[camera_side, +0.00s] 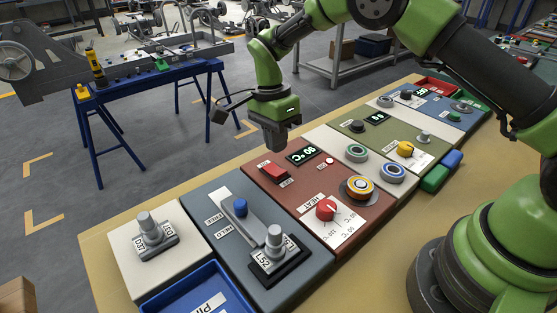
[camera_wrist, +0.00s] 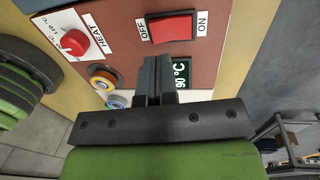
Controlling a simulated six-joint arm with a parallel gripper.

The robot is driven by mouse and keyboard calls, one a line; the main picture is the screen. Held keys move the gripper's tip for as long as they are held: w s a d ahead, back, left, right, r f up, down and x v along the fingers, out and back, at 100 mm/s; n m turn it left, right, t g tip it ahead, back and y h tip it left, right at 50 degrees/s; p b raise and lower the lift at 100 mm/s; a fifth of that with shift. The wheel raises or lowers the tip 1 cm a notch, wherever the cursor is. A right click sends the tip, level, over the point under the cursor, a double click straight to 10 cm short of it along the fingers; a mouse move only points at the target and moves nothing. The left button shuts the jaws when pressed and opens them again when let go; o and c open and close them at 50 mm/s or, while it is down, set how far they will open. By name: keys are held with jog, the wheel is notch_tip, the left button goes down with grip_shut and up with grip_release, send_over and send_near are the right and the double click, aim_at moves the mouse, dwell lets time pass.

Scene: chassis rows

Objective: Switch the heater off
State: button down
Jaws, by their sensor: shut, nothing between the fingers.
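The heater panel (camera_side: 285,205) is a red-brown block in the middle of the bench. It carries a red rocker switch (camera_side: 273,172), a lit display (camera_side: 302,154) and a red HEAT knob (camera_side: 326,209). In the wrist view the rocker (camera_wrist: 172,27) has an OFF label (camera_wrist: 142,29) at its left and an ON label (camera_wrist: 202,24) at its right. I cannot tell which side is pressed down. The display (camera_wrist: 183,74) seems to read 90 °C. My gripper (camera_side: 276,147) is shut and empty above the panel, near the switch. Its fingertips (camera_wrist: 157,60) partly cover the display.
A blue-grey panel (camera_side: 205,222) with a lever stands left of the heater panel. A green panel (camera_side: 382,143) with knobs stands right of it. Ring-shaped parts (camera_side: 359,188) sit along the near side. A blue tray (camera_side: 195,295) is at the front left.

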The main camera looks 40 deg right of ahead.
aim_at(275, 169)
jog(key=shift+s+f, duration=0.2)
jog(key=shift+f, duration=1.05)
jog(key=shift+s+f, duration=0.15)
jog(key=shift+f, duration=1.05)
jog(key=shift+s+f, duration=0.15)
jog(key=shift+f, duration=0.15)
jog(key=shift+w+r, duration=0.25)
jog(key=shift+w, duration=0.6)
